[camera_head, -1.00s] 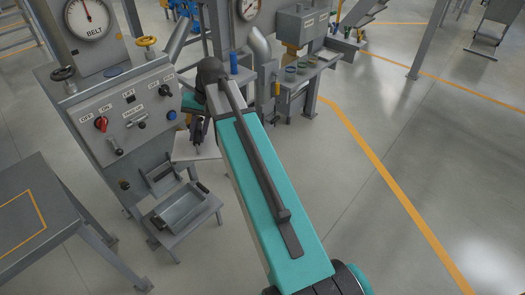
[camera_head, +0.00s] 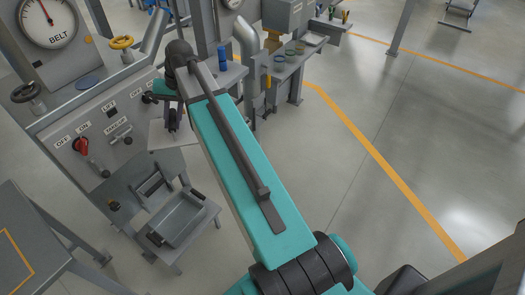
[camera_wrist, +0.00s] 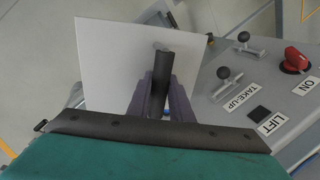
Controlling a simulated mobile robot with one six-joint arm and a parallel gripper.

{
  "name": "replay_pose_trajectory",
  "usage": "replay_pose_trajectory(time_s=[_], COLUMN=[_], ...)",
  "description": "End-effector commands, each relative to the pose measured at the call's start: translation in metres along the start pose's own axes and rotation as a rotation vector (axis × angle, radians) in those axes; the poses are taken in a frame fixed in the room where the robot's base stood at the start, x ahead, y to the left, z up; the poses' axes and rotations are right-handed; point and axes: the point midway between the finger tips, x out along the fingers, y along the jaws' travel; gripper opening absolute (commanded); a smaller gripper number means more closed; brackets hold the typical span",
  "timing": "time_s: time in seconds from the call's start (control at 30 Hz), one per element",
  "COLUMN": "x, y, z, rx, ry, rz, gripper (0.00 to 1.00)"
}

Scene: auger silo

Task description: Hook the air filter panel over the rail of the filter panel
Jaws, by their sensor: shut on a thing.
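The air filter panel, a flat white sheet (camera_wrist: 108,62), is in my gripper (camera_wrist: 161,88) in the wrist view. My gripper is shut on a dark upright handle (camera_wrist: 163,70) that stands in front of the panel's face. In the head view the white panel (camera_head: 168,135) shows partly below my gripper (camera_head: 172,118), beside the grey control console, and my arm hides part of it. I cannot make out the filter panel's rail in either view.
The control console (camera_head: 100,150) with a red knob (camera_head: 80,146) and levers stands close on the left. Below it is a low stand with a grey tray (camera_head: 180,218). A grey table (camera_head: 35,235) is at lower left. Floor on the right is clear.

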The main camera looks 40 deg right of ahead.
Motion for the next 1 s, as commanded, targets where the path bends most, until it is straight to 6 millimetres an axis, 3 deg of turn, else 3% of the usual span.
replay_pose_trajectory(time_s=[0.67,1.0], x=[0.006,0.041], y=[-0.009,0.018], z=[0.004,0.001], rx=[-0.017,-0.011], ry=[-0.005,-0.004], rz=[-0.004,-0.049], gripper=[0.00,0.00])
